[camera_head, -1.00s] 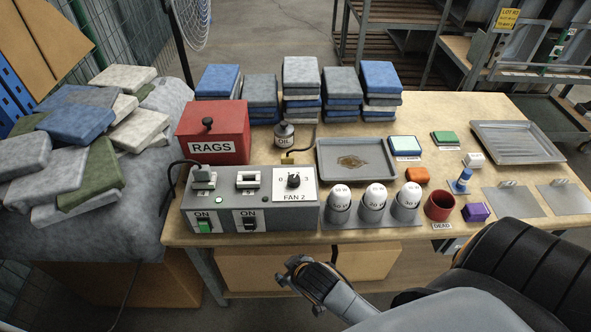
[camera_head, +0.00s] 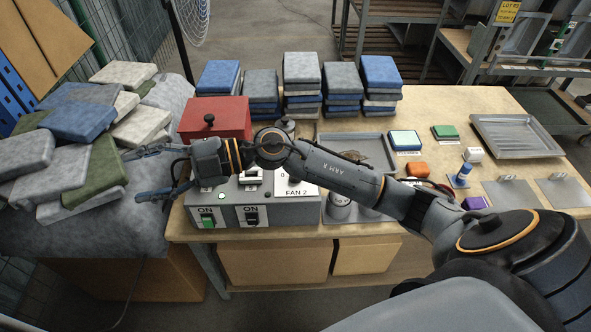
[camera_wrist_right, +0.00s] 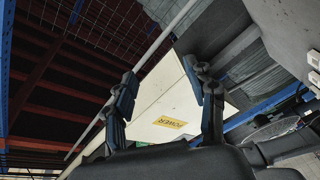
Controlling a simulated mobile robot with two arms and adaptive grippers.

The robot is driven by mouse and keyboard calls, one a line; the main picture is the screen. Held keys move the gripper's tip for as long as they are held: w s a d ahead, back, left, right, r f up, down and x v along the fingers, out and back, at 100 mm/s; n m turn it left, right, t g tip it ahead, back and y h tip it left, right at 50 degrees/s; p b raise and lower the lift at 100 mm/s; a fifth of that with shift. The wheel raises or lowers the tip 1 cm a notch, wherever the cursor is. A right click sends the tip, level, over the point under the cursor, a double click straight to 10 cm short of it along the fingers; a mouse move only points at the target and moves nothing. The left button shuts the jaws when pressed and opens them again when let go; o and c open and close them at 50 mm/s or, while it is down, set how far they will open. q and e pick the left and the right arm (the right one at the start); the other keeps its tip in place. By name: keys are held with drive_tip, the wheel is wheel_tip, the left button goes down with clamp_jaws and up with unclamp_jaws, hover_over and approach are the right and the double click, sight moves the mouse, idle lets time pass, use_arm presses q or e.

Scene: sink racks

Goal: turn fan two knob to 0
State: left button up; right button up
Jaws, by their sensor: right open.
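The fan two knob sits on the white FAN 2 panel (camera_head: 308,190) at the right end of the grey control box (camera_head: 232,217). My right arm crosses in front of the knob in the head view and mostly hides it, so its setting cannot be read. My right gripper (camera_head: 130,174) is open and empty, pointing left, beyond the box's left end and over the edge of the grey cloth. In the right wrist view the gripper's fingers (camera_wrist_right: 168,92) are spread apart with nothing between them. My left gripper is not in view.
A red rags box (camera_head: 225,116) stands behind the control box. Folded cloths (camera_head: 83,122) are heaped at the left, with several stacks (camera_head: 301,72) at the back. A grey tray (camera_head: 378,141) is partly behind my arm. A pale panel with a POWER label (camera_wrist_right: 170,122) shows in the wrist view.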

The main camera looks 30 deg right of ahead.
drive_tip(key=d+f+n+g+h, duration=0.2)
drive_tip(key=d+f+g+h, duration=0.1)
drive_tip(key=d+f+h, duration=0.35)
drive_tip(key=w+d+f+m+g+h, duration=0.2)
drive_tip(key=d+m+h, duration=0.6)
drive_tip(key=d, duration=1.8)
drive_tip(key=f+n+h+p, duration=0.1)
drive_tip(key=f, duration=0.3)
drive_tip(key=f+n+h, duration=0.1)
drive_tip(key=f, duration=0.3)
drive_tip(key=f+n+h+p, duration=0.1)
drive_tip(key=f, duration=0.4)
drive_tip(key=shift+w+a+p, duration=0.2)
drive_tip(key=shift+a+p, duration=0.1)
drive_tip(key=c, duration=1.2)
